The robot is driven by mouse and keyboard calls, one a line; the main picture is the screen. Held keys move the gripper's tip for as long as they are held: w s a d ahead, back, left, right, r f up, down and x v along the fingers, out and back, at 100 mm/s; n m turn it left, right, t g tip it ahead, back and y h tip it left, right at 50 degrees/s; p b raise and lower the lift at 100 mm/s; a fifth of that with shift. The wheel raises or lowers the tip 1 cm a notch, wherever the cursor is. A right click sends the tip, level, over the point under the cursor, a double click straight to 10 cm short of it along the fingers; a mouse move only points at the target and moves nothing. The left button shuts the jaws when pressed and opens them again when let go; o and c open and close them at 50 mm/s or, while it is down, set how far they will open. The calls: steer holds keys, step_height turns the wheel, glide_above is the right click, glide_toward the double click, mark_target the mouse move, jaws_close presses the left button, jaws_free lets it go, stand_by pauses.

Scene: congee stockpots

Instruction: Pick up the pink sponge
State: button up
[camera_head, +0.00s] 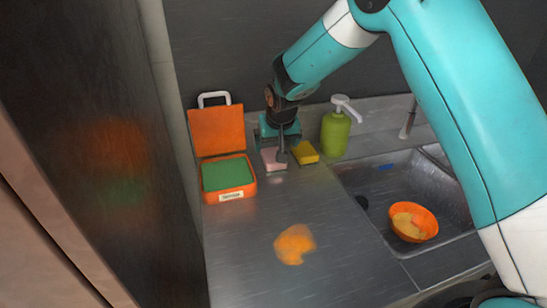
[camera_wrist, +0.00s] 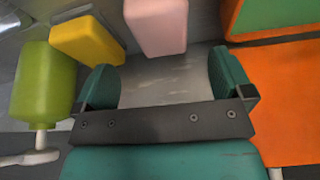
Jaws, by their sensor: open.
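The pink sponge (camera_head: 269,159) lies on the steel counter near the back wall, left of the yellow sponge (camera_head: 305,153). My gripper (camera_head: 279,137) is over the back of the counter, close to the pink sponge and partly covering the view of it. In the wrist view, my gripper (camera_wrist: 161,66) has its two teal fingers spread wide with only bare counter between them. The pink sponge (camera_wrist: 157,24) is beyond the fingertips, roughly centred between them and cut by the top edge. The yellow sponge (camera_wrist: 88,40) is beyond the left finger.
An open orange case (camera_head: 228,188) with a green inside stands left of the sponges, its lid (camera_head: 217,130) raised. A green soap bottle (camera_head: 335,134) stands right. The sink (camera_head: 376,185) holds an orange bowl (camera_head: 428,218). An orange patch (camera_head: 294,244) marks the otherwise clear front counter.

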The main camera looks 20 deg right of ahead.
mark_target(273, 153)
steer(key=shift+w+p+x, duration=0.2)
steer(key=shift+p+x, duration=0.85)
steer(key=shift+x, duration=2.5)
steer(key=shift+a, duration=0.1)
steer(key=shift+c, duration=0.5)
steer(key=c, duration=0.9)
